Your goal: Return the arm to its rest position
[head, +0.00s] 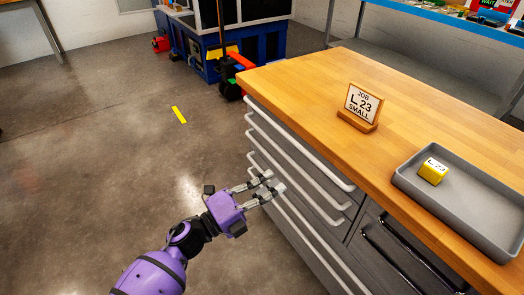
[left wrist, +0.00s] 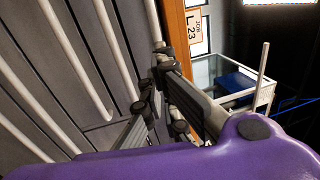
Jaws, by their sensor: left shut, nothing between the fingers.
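My left arm, with a purple wrist, comes in from the bottom left of the head view. My left gripper (head: 273,182) is in front of the drawer cabinet's face, below the wooden top. It is shut with nothing held. In the left wrist view the gripper's dark fingers (left wrist: 156,68) point towards the cabinet, close to the pale drawer handles. I cannot tell whether they touch a handle. My right gripper is not in view.
The wooden worktop (head: 300,88) bears a job sign (head: 361,104) reading L 23 SMALL and a grey tray (head: 480,207) with a yellow block (head: 433,171). Pale handles (head: 300,145) stick out from the drawers. The floor (head: 110,150) to the left is clear.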

